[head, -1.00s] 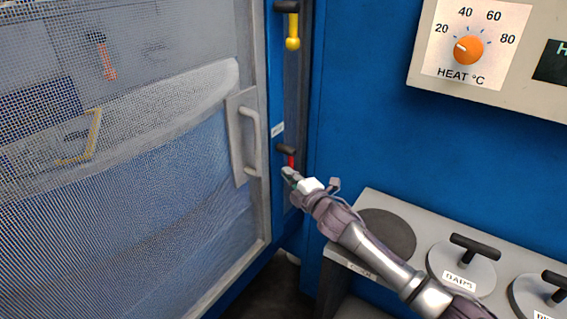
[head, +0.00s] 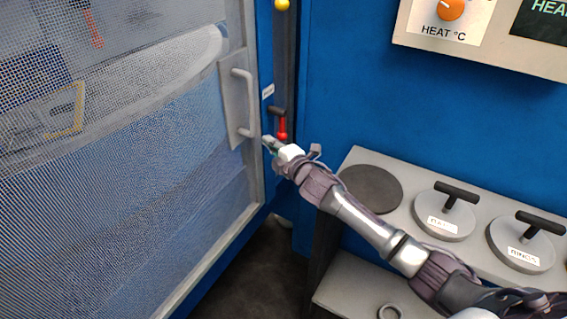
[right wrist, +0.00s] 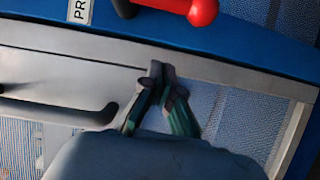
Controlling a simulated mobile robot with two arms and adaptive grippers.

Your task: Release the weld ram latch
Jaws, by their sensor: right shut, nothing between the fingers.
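A latch lever with a red end (head: 282,130) and a dark pivot sits on the narrow post right of the mesh door, hanging down. Its red knob shows at the top of the right wrist view (right wrist: 203,11). A second lever's yellow knob (head: 281,5) shows higher on the post, cut by the frame edge. No readable label tells which is the weld ram latch. My right gripper (head: 268,142) is shut and empty, just left of and below the red knob, in front of the door frame. In the right wrist view its fingertips (right wrist: 162,72) meet. My left gripper is out of view.
The mesh door (head: 120,180) has a grey handle (head: 241,100) close to my gripper. A grey ledge (head: 410,215) with lidded pots, one marked RINGS (head: 522,246), lies at right. The heat panel (head: 440,35) hangs above. A label starting PR (right wrist: 80,10) is beside the red lever.

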